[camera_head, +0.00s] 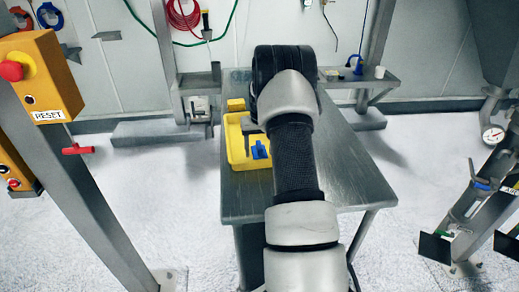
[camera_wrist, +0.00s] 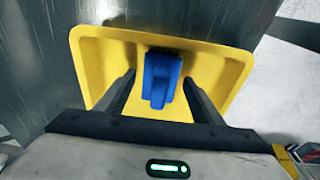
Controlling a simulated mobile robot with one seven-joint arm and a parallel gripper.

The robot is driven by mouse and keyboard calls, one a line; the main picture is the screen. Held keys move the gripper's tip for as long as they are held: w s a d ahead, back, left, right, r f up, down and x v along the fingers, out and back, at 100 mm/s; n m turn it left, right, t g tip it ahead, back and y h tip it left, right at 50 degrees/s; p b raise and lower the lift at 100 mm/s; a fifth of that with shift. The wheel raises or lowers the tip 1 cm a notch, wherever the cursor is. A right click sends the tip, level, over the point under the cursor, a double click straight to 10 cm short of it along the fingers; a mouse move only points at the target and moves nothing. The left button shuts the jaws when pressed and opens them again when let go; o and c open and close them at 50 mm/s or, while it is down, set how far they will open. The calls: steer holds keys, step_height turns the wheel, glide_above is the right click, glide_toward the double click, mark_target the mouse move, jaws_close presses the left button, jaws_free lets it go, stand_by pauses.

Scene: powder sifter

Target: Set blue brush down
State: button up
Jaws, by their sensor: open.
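The blue brush (camera_wrist: 161,75) lies in the yellow tray (camera_wrist: 92,62), near the middle of its floor. In the head view the brush (camera_head: 259,150) shows in the lower right part of the tray (camera_head: 236,124). My gripper (camera_wrist: 158,82) is over the tray with one finger on each side of the brush. The fingers are open, with a gap between each one and the brush. In the head view my arm hides part of the tray and most of my gripper.
The tray stands on a metal table (camera_head: 345,165), whose right side is bare. A small yellow block (camera_head: 236,104) is at the tray's far end. A yellow box with a red button (camera_head: 38,78) is on a post at left. A shelf (camera_head: 372,77) holds a white cup (camera_head: 380,72).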

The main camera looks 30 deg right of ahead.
step_height(320, 180, up, 12)
steer(key=s, duration=0.1)
steer(key=shift+s+a, duration=0.35)
steer(key=shift+d, duration=0.1)
